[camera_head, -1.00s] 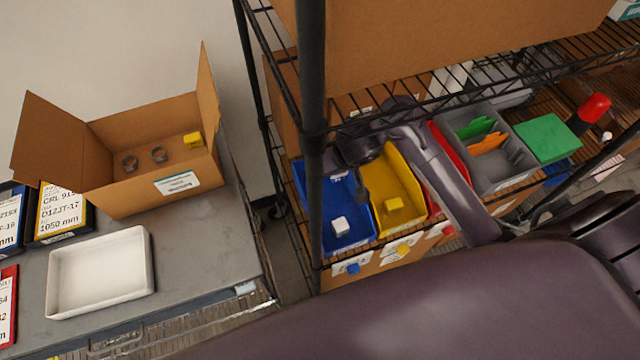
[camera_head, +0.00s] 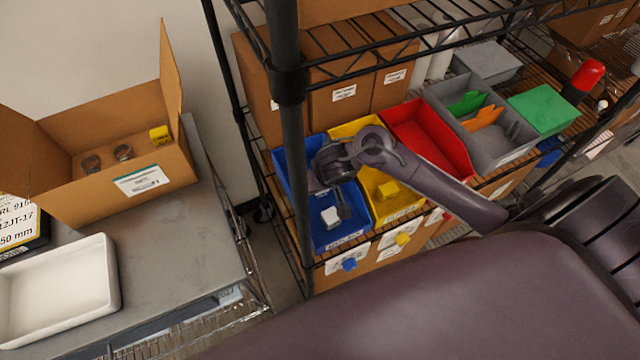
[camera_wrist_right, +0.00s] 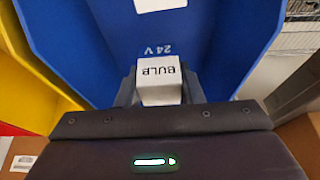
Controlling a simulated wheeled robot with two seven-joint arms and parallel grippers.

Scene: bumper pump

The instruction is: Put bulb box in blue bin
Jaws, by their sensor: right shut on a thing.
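The bulb box (camera_wrist_right: 160,88) is white with dark "BULB" lettering, upside down in the right wrist view. My right gripper (camera_wrist_right: 158,92) is shut on it, one dark finger on each side. The blue bin (camera_wrist_right: 222,50) spreads out behind the box in that view, with "24 V" lettering just beyond it. In the head view my right gripper (camera_head: 341,203) points down into the blue bin (camera_head: 282,178), and the wrist covers the bin's back part. A white block (camera_head: 330,216) shows in the bin beside the fingers. My left gripper is out of view.
A yellow bin (camera_head: 408,208) with a yellow block adjoins the blue bin on the right, then a red bin (camera_head: 425,135) and a grey bin (camera_head: 497,140). An open carton (camera_head: 95,200) and white tray (camera_head: 60,290) are at left.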

